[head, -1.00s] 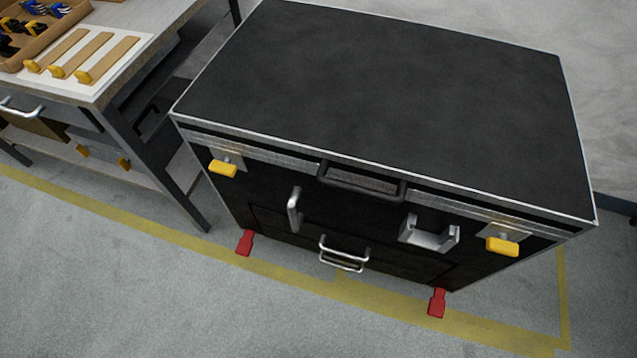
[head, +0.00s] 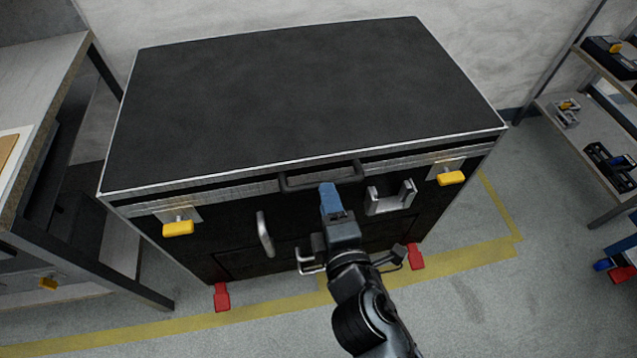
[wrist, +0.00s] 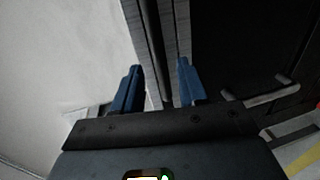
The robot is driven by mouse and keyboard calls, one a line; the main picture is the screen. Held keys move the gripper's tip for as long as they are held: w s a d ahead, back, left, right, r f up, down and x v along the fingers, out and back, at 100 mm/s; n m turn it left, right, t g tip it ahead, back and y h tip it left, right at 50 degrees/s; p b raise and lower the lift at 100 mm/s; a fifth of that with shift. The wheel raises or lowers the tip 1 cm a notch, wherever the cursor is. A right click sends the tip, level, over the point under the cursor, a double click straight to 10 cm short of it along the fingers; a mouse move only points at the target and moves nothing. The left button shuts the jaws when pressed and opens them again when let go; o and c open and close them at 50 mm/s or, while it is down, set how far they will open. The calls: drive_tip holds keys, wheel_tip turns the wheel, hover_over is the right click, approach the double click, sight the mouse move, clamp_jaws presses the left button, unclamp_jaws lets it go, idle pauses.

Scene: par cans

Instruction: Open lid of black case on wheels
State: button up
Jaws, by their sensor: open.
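The black case (head: 290,90) stands on the floor with its flat lid shut and a silver edge around the top. A black handle (head: 300,181) sits at the middle of the lid's front edge. Yellow latches are on the front, one at left (head: 178,228) and one at right (head: 451,178). My gripper (head: 330,188) is in front of the case, its blue fingers close to the handle. In the wrist view, the two blue fingers (wrist: 157,85) are apart, with the case's edge and a dark bar showing between and beyond them. I cannot tell whether they touch the handle.
A silver bracket (head: 391,197) and a silver upright handle (head: 265,234) stick out from the case front. Red pedals (head: 221,297) are at its base. A workbench (head: 45,80) stands at left, shelving (head: 560,130) at right. A wall is behind the case.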

drive_tip(key=shift+x, duration=2.7)
drive_tip(key=shift+d, duration=0.1)
drive_tip(key=shift+c, duration=0.2)
clamp_jaws()
